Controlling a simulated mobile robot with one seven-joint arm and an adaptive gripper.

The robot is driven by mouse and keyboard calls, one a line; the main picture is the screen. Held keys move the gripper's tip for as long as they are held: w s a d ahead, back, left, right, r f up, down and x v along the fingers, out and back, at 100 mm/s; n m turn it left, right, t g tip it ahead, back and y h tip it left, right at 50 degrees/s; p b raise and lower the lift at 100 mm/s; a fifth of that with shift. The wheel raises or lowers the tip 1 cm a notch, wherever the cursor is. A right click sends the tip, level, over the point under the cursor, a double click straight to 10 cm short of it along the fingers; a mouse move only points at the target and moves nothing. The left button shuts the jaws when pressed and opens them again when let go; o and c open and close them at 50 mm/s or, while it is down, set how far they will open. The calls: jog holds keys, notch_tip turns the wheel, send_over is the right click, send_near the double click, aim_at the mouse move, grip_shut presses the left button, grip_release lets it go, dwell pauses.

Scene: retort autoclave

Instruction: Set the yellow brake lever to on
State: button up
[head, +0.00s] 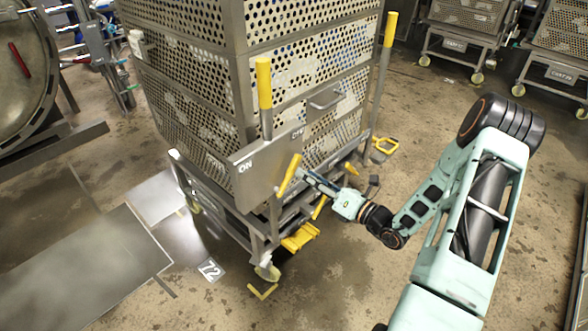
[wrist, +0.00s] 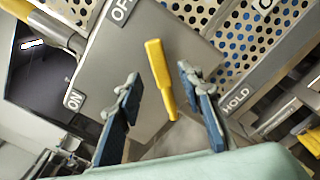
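The yellow brake lever (head: 289,176) is on a grey plate (head: 262,171) at the lower front of the perforated cart. The plate carries an ON label (head: 245,166) at its left and an OFF label (head: 297,134) at its upper right. The lever tilts up toward OFF. In the wrist view the lever (wrist: 160,78) lies between the two fingers of my gripper (wrist: 158,73), with a gap on each side. The ON label (wrist: 75,98) is at left and the OFF label (wrist: 122,10) at top. My gripper (head: 304,177) is open at the lever in the head view.
Two upright yellow-handled bars (head: 264,84) (head: 390,30) rise at the cart's corners. A yellow pedal (head: 300,237) sits low on the cart's front. A HOLD label (wrist: 236,98) is right of my fingers. Other carts (head: 462,42) stand at the back right. Floor in front is clear.

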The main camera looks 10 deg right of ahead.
aim_at(295, 168)
jog(key=x, duration=0.6)
jog(key=shift+c, duration=0.5)
grip_shut()
